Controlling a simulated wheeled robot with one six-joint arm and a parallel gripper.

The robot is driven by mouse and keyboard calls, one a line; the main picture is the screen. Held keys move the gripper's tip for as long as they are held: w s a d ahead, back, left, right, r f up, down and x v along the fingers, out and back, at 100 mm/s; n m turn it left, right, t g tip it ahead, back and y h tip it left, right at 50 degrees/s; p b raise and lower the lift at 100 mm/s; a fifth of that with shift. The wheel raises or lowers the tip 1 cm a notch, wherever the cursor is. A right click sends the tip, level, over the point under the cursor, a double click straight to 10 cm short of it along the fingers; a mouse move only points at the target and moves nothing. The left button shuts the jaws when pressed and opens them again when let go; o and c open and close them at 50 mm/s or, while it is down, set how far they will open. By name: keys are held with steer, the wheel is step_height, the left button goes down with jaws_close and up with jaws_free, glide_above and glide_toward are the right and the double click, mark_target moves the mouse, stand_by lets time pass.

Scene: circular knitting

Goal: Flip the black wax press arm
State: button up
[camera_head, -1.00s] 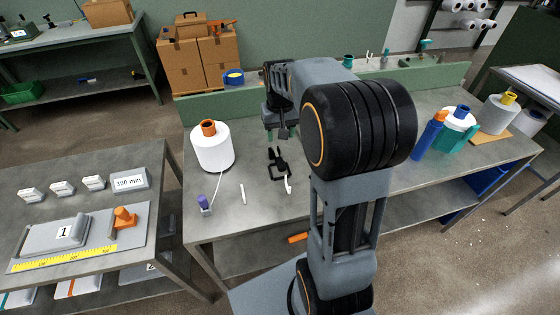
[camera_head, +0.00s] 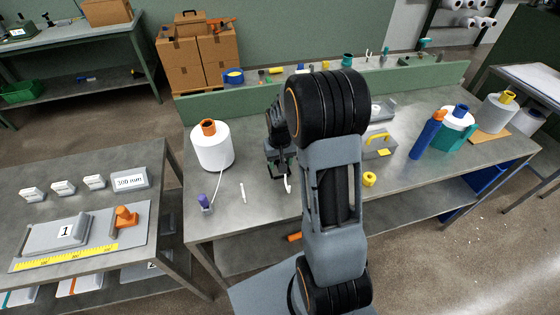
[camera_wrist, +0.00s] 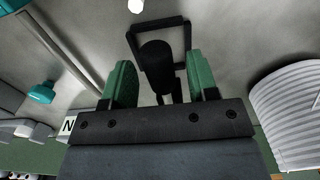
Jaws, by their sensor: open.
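The black wax press arm (camera_wrist: 158,52) shows in the wrist view as a black rectangular frame with a dark cylinder inside it. My gripper (camera_wrist: 162,80) is open, with one green finger on each side of the cylinder's lower part. I cannot tell whether either finger touches it. In the head view my gripper (camera_head: 279,166) is low over the table at the press, and hides most of it. A small white piece (camera_head: 289,184) shows just in front of the gripper.
A white yarn cone (camera_head: 212,150) with an orange core stands left of my gripper. A purple-topped item (camera_head: 205,203) and a white stick (camera_head: 243,192) lie near the front edge. A yellow ring (camera_head: 369,180) and a yellow-handled grey item (camera_head: 379,143) are to the right.

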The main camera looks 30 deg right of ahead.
steer(key=shift+f, duration=0.15)
jaws_close()
stand_by(0.5)
